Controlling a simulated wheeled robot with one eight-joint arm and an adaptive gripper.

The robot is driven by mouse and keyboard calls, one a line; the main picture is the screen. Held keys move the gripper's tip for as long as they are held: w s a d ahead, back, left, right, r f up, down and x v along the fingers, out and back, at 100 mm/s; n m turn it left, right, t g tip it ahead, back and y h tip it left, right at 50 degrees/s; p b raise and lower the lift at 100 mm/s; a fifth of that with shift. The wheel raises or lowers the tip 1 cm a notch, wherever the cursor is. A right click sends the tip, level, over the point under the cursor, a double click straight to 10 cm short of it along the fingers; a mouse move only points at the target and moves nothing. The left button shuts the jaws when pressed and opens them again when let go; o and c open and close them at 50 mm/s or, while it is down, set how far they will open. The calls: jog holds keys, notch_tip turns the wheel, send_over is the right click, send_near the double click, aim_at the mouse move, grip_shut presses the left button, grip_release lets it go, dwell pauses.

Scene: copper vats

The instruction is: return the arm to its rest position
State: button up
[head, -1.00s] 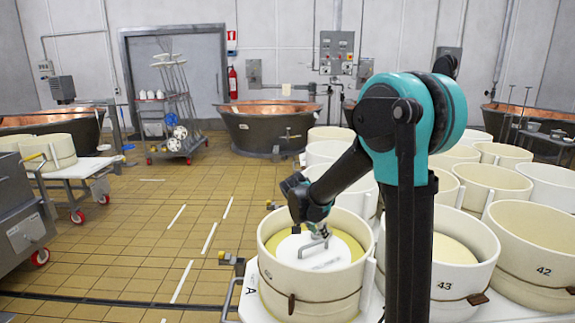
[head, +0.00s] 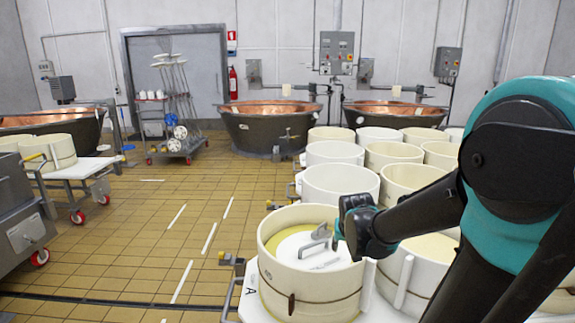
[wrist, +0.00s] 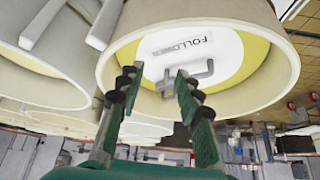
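My gripper (wrist: 155,84) is open and empty; its two green fingers are spread apart in the wrist view. My teal and black arm (head: 520,150) is bent and fills the right side of the head view. The white lid (head: 296,255) with its grey handle (head: 316,240) lies inside the mould on the yellow contents. The lid, with lettering, also shows beyond the fingers in the wrist view (wrist: 215,65).
Several cream moulds (head: 340,184) stand close together behind and under my arm. Copper vats (head: 268,125) stand along the back wall. A wheeled rack (head: 180,115) and a cart with moulds (head: 75,172) are at left. The tiled floor (head: 150,220) between is clear.

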jog(key=s+f+n+g, duration=0.1)
jog(key=s+f, duration=0.2)
jog(key=s, duration=0.5)
jog(key=s+d+f+n+g, duration=0.1)
jog(key=s+f, duration=0.3)
jog(key=s, duration=0.3)
jog(key=shift+s+d+f+y, duration=0.15)
jog(key=shift+s+y, duration=0.15)
jog(key=shift+s, duration=0.05)
dwell(0.5)
